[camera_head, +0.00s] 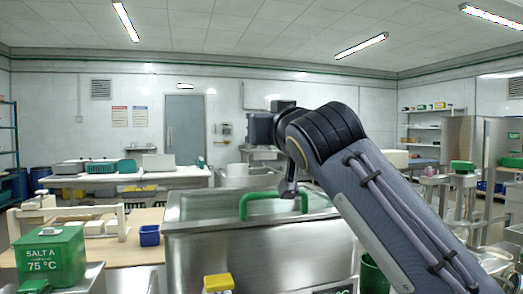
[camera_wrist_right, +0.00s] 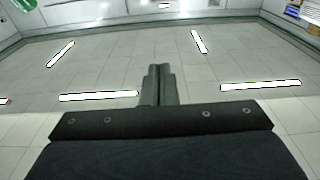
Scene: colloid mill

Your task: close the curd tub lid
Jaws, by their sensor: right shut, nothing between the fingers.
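The curd tub (camera_head: 250,262) is a large stainless-steel box in the middle of the head view. A green bar handle (camera_head: 258,196) stands at its upper front edge. A pale, shiny surface (camera_head: 205,205) lies behind the handle; I cannot tell whether it is the lid or the tub's inside. My right arm crosses from the lower right and hides part of the tub's top right. My right gripper (camera_wrist_right: 158,84) is shut and empty in the right wrist view and faces the ceiling. Contact with the handle cannot be made out. My left gripper is not in view.
A green salt box (camera_head: 50,258) marked 75 °C and a blue bin (camera_head: 149,236) are on the left. A yellow-topped object (camera_head: 218,283) stands before the tub. Steel equipment (camera_head: 465,190) stands at the right. The space above the tub's left side is clear.

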